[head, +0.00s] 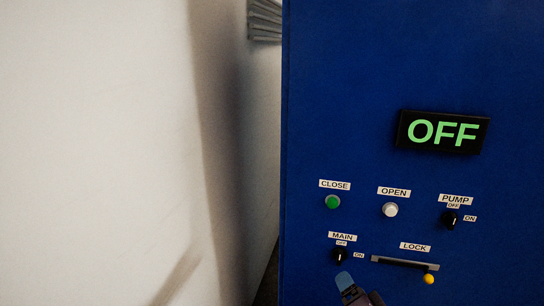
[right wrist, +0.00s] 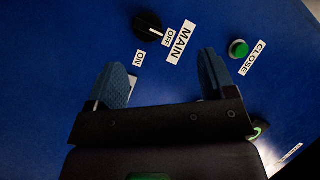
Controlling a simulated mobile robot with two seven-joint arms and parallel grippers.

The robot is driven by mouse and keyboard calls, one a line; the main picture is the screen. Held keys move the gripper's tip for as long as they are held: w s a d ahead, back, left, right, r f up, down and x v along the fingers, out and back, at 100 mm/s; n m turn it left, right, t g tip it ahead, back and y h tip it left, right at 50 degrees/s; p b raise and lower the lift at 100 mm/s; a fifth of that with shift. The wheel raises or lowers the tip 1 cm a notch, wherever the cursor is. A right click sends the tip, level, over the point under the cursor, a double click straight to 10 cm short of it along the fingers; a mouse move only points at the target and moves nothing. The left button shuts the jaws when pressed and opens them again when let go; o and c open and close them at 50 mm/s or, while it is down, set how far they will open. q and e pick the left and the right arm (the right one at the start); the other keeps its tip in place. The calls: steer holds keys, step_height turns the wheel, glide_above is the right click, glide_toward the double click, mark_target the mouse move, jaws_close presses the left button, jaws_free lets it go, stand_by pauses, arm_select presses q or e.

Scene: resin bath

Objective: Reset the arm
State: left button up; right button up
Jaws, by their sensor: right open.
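My right gripper (head: 358,290) comes in at the bottom of the head view, in front of the blue panel, just below the MAIN knob (head: 340,255). In the right wrist view my right gripper (right wrist: 163,78) is open and empty. Its two blue fingers stand apart. The black MAIN knob (right wrist: 147,23) lies beyond them, not between them, with its white mark toward the OFF label (right wrist: 169,38). The green CLOSE button (right wrist: 239,48) is beyond the right finger. My left gripper is in neither view.
The blue panel (head: 380,60) carries a display (head: 442,132) reading OFF, a white OPEN button (head: 390,210), a black PUMP knob (head: 451,220) and a LOCK slot (head: 405,262) with a yellow knob (head: 429,279) at its right end. A pale wall (head: 100,130) fills the left.

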steer(key=s+d+f+n+g+h, duration=0.1)
steer(key=s+d+f+n+g, duration=0.1)
steer(key=s, duration=0.6)
steer(key=s+d+f+n+g+h, duration=0.1)
steer(key=s+d+f+n, duration=0.2)
steer(key=s, duration=0.6)
steer(key=s+d+f+n+g+h, duration=0.1)
steer(key=s+f+n, duration=0.3)
steer(key=s, duration=0.5)
step_height(320, 180, down, 2)
steer(key=shift+s+d+f+n+g, duration=0.25)
steer(key=shift+d+n+g, duration=0.15)
steer(key=shift+d+g, duration=0.35)
steer(key=shift+a, duration=0.15)
